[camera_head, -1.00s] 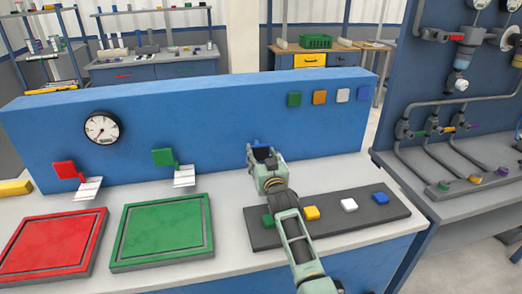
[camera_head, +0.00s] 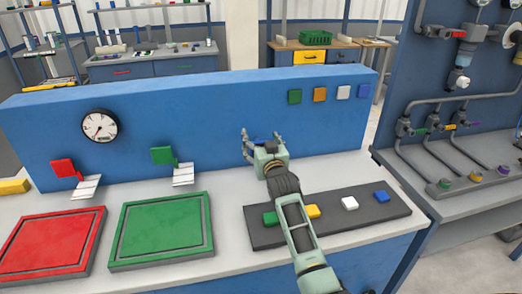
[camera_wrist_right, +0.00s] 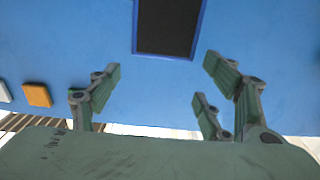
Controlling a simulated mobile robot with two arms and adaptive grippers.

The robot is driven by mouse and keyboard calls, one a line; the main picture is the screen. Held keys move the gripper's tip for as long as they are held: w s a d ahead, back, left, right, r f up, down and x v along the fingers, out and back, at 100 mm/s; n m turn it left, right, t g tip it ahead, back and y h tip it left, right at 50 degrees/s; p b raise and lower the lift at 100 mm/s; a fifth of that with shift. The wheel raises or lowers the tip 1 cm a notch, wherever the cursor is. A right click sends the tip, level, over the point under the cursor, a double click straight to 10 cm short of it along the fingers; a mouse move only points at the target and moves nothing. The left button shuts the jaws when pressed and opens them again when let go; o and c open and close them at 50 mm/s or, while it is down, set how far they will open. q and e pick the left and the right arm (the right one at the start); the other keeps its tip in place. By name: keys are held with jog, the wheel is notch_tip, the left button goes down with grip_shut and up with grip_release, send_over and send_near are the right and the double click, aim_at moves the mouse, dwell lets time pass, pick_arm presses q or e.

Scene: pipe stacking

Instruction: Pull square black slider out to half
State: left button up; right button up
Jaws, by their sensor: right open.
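In the right wrist view, a black rectangular panel (camera_wrist_right: 168,28) with a blue rim sits on the blue wall; its top is cut off by the frame edge. It is the only black, slider-like thing on the wall; how far it stands out I cannot tell. In the head view it is mostly hidden behind my right gripper (camera_head: 260,140). That gripper is open and empty, its fingers pointing at the wall. In the right wrist view its fingers (camera_wrist_right: 160,78) are spread wide, apart from the panel. My left gripper is out of view.
The blue wall (camera_head: 200,115) carries a dial (camera_head: 100,127), a red lever (camera_head: 64,168), a green lever (camera_head: 162,156) and several coloured squares. Red (camera_head: 52,240) and green (camera_head: 162,231) trays and a dark strip (camera_head: 376,217) with coloured blocks lie on the white counter.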

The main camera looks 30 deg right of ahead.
notch_tip(320, 180, up, 5)
jog(key=shift+r, duration=0.1)
jog(key=shift+r, duration=0.1)
dwell(0.5)
